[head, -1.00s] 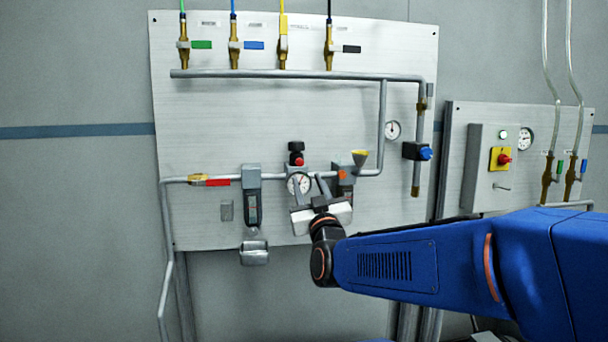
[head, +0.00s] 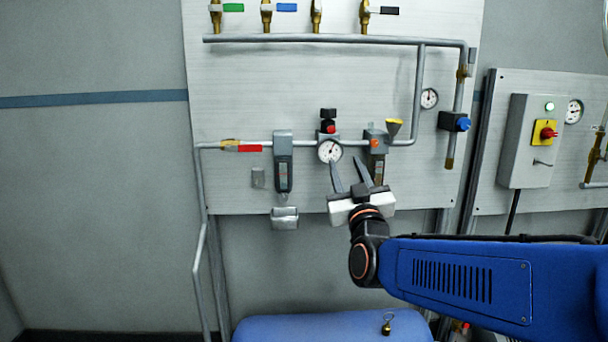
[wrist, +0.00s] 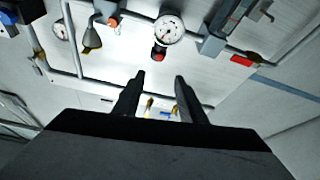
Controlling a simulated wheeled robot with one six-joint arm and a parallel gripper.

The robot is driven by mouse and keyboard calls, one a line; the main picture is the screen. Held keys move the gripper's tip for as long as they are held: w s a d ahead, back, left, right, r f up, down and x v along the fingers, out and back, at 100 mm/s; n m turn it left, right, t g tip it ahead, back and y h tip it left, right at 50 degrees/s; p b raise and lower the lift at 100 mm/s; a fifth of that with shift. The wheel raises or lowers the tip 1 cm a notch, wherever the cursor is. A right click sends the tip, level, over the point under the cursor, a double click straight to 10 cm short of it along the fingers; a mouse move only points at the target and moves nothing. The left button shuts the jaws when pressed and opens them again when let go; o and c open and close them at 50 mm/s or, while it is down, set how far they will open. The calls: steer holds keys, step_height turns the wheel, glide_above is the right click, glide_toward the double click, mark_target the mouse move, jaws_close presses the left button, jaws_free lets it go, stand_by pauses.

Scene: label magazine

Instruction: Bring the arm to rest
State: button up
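My gripper (head: 348,176) is in front of the lower part of the pipe panel (head: 300,90) in the head view, just below the round gauge (head: 330,151). Its two fingers are spread apart with nothing between them. In the wrist view my gripper (wrist: 158,84) also shows two separate fingers and an empty gap. The same gauge (wrist: 169,28) lies beyond the fingertips there. My blue arm reaches in from the right in the head view.
A grey filter unit (head: 283,160) with a small cup (head: 284,218) below it is left of my gripper. A switch box (head: 526,142) hangs farther right. A blue surface (head: 310,329) below carries a small brass object (head: 387,324).

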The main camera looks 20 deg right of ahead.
steer(key=s+a+f+n+g+y, duration=0.1)
steer(key=s+a+f+g+y, duration=0.15)
steer(key=f, duration=0.35)
steer(key=s+a+f+g+y, duration=0.1)
steer(key=f+g, duration=0.3)
steer(key=f, duration=0.1)
steer(key=s+a+f+n+g+y, duration=0.1)
steer(key=s+a+f+g+y, duration=0.15)
steer(key=f, duration=0.35)
steer(key=s+d+f+g, duration=0.1)
steer(key=s+f+g, duration=0.3)
steer(key=s, duration=0.4)
steer(key=s+f+m+g+h, duration=0.1)
steer(key=s+f+g, duration=0.3)
steer(key=s, duration=0.5)
step_height(320, 180, down, 3)
steer(key=shift+d+r+m, duration=0.1)
steer(key=shift+d+m, duration=0.2)
steer(key=shift+d, duration=0.05)
